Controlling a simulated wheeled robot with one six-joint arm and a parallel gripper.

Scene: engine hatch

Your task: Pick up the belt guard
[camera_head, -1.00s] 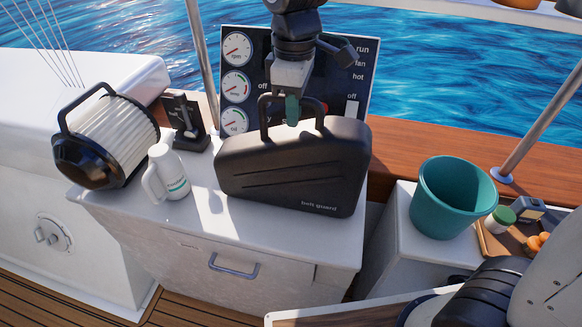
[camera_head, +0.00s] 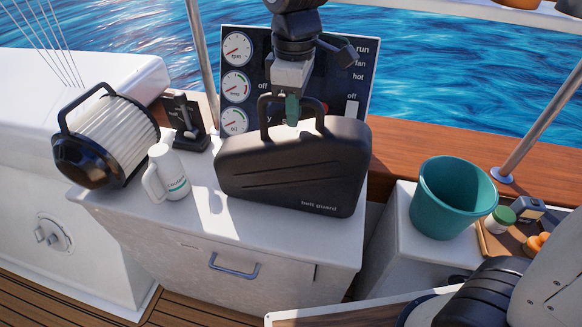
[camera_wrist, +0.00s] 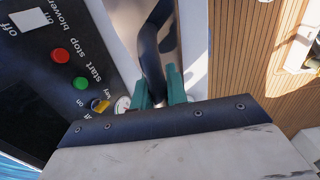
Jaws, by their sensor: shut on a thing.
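The belt guard (camera_head: 295,170) is a dark, case-shaped cover with a loop handle on top and its name on the front. It stands upright on the white engine box top (camera_head: 112,202) in the head view. My gripper (camera_head: 292,110), with green fingers, is at its handle from above. In the wrist view the dark handle (camera_wrist: 151,55) runs down between the green fingertips (camera_wrist: 160,88), which are shut on it. The guard appears to be resting on the box; a small gap underneath cannot be ruled out.
A gauge panel (camera_head: 236,48) stands close behind the guard. A white jug (camera_head: 170,172), a black lever unit (camera_head: 188,122) and a pleated filter (camera_head: 115,130) are to the left. A teal bucket (camera_head: 440,200) and a tray with small items are to the right.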

